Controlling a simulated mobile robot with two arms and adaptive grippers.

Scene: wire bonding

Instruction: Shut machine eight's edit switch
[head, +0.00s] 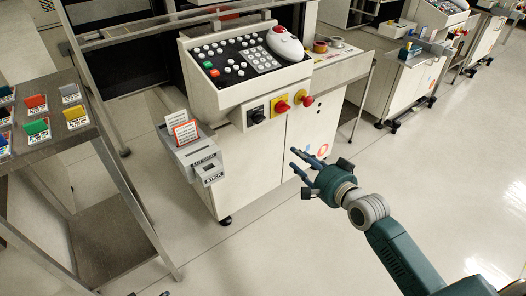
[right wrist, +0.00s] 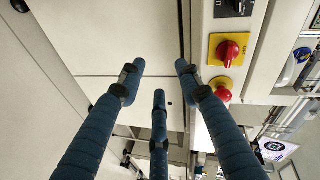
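In the head view, a machine's front panel carries a black switch (head: 256,114), a red knob on a yellow plate (head: 281,107) and a second red knob (head: 304,98). Which one is the edit switch I cannot read. My right gripper (head: 306,160) is open and empty, below and apart from the knobs, before the white cabinet. In the right wrist view its spread fingers (right wrist: 158,82) face the cabinet doors; the black switch (right wrist: 234,7) and red knobs (right wrist: 228,50) lie to their right. Small dark tips at the head view's bottom edge may be my left gripper (head: 150,294).
A button console (head: 240,60) with a white and red trackball unit (head: 285,43) tops the machine. A grey card box (head: 198,158) sticks out at its left. A metal rack (head: 70,140) with coloured blocks stands at the left. The floor (head: 300,240) in front is clear.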

